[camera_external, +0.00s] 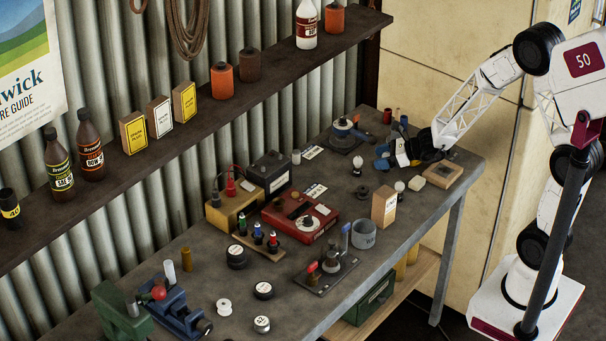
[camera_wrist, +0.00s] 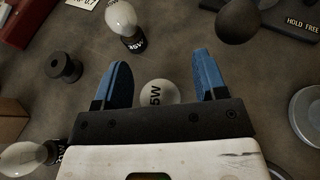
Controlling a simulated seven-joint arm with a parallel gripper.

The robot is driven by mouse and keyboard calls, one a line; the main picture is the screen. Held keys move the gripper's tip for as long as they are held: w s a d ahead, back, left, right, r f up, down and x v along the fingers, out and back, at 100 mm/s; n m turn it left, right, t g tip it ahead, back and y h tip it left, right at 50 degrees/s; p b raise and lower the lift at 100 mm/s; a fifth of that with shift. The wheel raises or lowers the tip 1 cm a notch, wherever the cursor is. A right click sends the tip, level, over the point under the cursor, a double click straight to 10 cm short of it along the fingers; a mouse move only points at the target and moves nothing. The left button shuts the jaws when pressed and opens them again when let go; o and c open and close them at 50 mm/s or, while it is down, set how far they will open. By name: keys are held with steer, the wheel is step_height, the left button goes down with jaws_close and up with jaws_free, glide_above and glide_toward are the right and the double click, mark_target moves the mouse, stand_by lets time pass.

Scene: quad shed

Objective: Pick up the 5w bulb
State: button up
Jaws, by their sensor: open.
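My gripper (camera_wrist: 158,82) is open, with two blue fingers spread apart. It also shows in the external view (camera_external: 391,158), low over the far right part of the workbench. In the wrist view, a pale round bulb (camera_wrist: 158,92) marked "5W" lies between the fingers, with clear gaps on both sides. The gripper's dark bar hides its lower part, so I cannot tell whether another digit precedes the 5. A second white bulb (camera_wrist: 121,17) with a dark labelled base stands beyond the left finger. A third white bulb (camera_wrist: 22,158) is at the lower left.
A black spool (camera_wrist: 63,68) lies left of the fingers. A dark rounded object (camera_wrist: 238,20) is beyond the right finger, and a grey round rim (camera_wrist: 308,115) is at the right edge.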

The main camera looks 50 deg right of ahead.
steer(key=shift+c, duration=0.5)
steer(key=c, duration=0.9)
steer(key=shift+r, duration=0.1)
steer(key=shift+r, duration=0.7)
step_height(320, 180, up, 2)
steer(key=s, duration=0.5)
steer(key=s+r, duration=0.1)
steer(key=s, duration=1)
steer(key=shift+d+r, duration=0.2)
steer(key=shift+d, duration=0.05)
